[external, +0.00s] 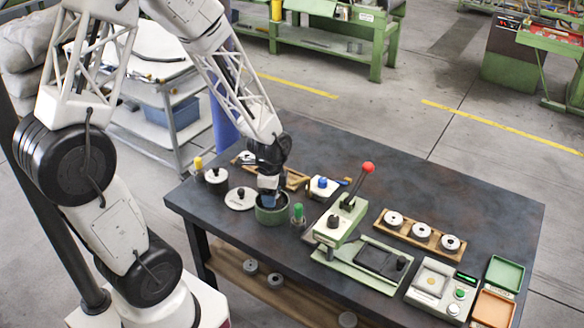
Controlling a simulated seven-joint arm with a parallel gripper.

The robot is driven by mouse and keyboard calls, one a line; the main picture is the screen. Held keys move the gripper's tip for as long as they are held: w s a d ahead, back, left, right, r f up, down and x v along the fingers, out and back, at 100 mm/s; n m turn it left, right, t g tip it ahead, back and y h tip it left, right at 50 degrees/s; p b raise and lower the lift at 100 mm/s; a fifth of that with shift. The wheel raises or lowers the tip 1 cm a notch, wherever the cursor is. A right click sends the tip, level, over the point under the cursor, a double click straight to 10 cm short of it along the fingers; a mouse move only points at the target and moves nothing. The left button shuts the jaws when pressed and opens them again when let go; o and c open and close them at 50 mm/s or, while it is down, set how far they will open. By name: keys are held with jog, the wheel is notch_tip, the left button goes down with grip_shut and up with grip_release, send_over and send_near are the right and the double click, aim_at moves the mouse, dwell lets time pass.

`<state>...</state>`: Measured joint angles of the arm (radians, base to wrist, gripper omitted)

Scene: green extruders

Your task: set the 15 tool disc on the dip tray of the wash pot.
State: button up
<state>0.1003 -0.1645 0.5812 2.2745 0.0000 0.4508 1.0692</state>
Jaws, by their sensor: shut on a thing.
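The green round pot (272,215), which I take to be the wash pot, stands near the table's front left. My gripper (268,198) points down at the pot's mouth, with its fingertips low at or inside the rim. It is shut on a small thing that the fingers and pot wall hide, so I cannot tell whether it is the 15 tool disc. The dip tray cannot be made out. Three pale discs with dark centres sit in a wooden rack (432,242) on the right; their numbers are too small to read.
White round pieces with black knobs (240,199) lie left of the pot. A green-capped bottle (298,213) stands close on its right. A press with a red-knobbed lever (367,169) rises further right. A scale (432,287) and green tray (505,273) stand beyond. The back right tabletop is clear.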

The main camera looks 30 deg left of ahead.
jog(key=o, duration=1.2)
jog(key=shift+o, duration=0.2)
jog(key=shift+r, duration=0.15)
jog(key=shift+r, duration=3.35)
